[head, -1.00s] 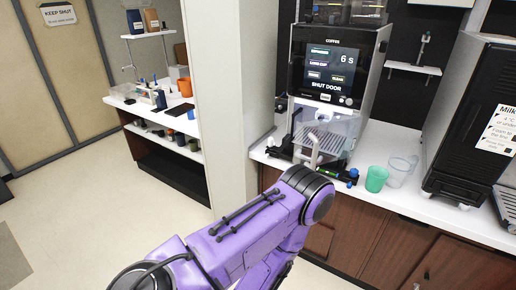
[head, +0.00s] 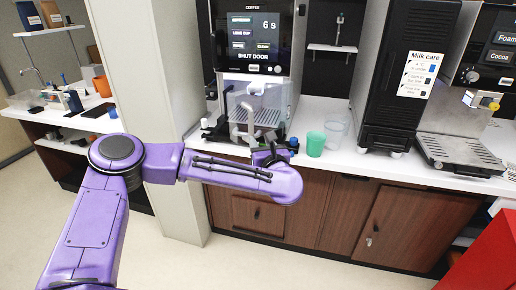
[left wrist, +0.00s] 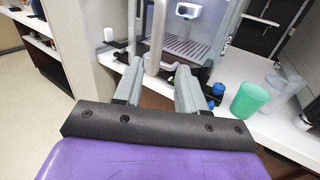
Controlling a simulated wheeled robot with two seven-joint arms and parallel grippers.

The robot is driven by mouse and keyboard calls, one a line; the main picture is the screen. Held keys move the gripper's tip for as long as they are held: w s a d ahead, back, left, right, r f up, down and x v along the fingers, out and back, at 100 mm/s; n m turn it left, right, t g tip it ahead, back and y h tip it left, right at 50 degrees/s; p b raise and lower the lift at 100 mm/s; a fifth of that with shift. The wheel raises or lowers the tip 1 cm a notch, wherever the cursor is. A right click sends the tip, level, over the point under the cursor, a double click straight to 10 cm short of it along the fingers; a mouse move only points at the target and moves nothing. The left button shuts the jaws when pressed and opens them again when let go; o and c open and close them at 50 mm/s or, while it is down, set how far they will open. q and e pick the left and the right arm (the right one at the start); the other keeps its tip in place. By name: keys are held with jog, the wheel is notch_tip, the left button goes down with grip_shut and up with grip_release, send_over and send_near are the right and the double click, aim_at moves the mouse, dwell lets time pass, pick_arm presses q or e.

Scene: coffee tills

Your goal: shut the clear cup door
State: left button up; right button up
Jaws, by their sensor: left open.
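The coffee machine (head: 214,75) shows "SHUT DOOR" and "6 s" on its screen (head: 254,32). Its clear cup door (head: 268,101) stands ajar at the cup bay, with a pale grey bar handle (head: 249,127) on its front. My left gripper (head: 264,153) is low in front of the machine, partly hidden by my wrist. In the left wrist view my left gripper (left wrist: 158,74) has its fingers spread and holds nothing. A pale upright bar (left wrist: 158,38) shows beyond and between the fingertips; I cannot tell whether they touch it. My right gripper does not show.
A green cup (head: 315,144) and a clear jug (head: 336,133) stand on the white counter (head: 350,162), right of the machine. A black milk unit (head: 392,75) stands farther right. A pillar (head: 150,70) is at left.

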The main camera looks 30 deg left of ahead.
aim_at(238, 123)
pick_arm(q)
jog(key=shift+n, duration=0.4)
jog(key=x, duration=0.3)
jog(key=p+x, duration=0.1)
jog(key=x, duration=0.4)
jog(key=shift+a+r, duration=0.3)
jog(key=shift+a, duration=0.1)
jog(key=shift+d, duration=0.1)
grip_shut()
jog(key=shift+a+f, duration=0.1)
jog(key=shift+a, duration=0.1)
jog(key=a, duration=0.1)
jog(key=a+b, duration=0.1)
jog(key=a, duration=0.1)
jog(key=a+b, duration=0.1)
jog(key=a, duration=0.1)
jog(key=shift+w+a, duration=0.15)
jog(key=shift+w, duration=0.2)
jog(key=shift+a, duration=0.15)
